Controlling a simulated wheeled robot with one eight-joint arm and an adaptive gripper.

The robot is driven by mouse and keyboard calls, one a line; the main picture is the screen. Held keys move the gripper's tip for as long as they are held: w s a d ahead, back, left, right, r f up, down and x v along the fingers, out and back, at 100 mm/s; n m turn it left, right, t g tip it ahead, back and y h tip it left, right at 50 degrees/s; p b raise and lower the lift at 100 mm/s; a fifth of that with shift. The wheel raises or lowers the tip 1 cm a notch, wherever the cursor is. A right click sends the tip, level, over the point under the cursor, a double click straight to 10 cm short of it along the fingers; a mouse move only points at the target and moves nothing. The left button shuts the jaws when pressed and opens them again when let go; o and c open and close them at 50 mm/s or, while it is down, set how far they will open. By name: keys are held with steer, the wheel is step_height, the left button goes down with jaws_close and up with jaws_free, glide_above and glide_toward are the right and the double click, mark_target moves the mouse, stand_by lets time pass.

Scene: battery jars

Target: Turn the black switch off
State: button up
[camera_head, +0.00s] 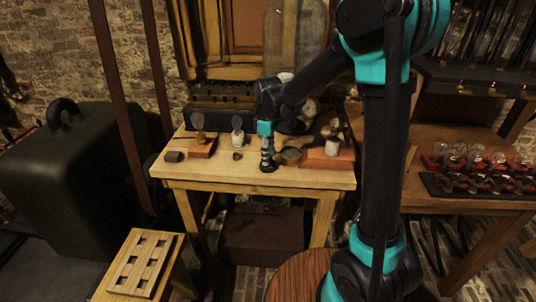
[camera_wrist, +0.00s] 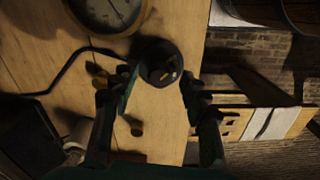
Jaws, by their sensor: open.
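The black switch (camera_wrist: 160,62) is a round dark knob-like piece with small brass-coloured parts on top, near the edge of the wooden table (camera_head: 190,177). In the wrist view it shows between and just beyond the fingertips of my gripper (camera_wrist: 160,82). My gripper is open, with one finger towards each side of the switch; I cannot tell whether either touches it. In the head view my gripper (camera_head: 267,148) points down at the table's front edge, and the dark switch base (camera_head: 268,167) shows just below it.
A round dial gauge (camera_wrist: 107,10) lies close to the switch, with a black cable (camera_wrist: 62,72) beyond. Small brass pieces (camera_wrist: 136,128) lie on the table. A wooden block with square holes (camera_head: 145,262) stands front left. Bulbs (camera_head: 475,155) stand on the right-hand table.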

step_height(320, 180, up, 12)
stand_by(0.6)
steer(key=shift+d, duration=0.1)
steer(key=s+d+f+m+t, duration=0.2)
steer(key=s+d+f+m, duration=0.5)
steer(key=d, duration=0.4)
steer(key=s+d+f+m+t, duration=0.2)
steer(key=s+d+f+m, duration=0.6)
steer(key=s+d, duration=0.4)
steer(key=shift+d+f, duration=0.2)
steer(key=shift+f, duration=0.2)
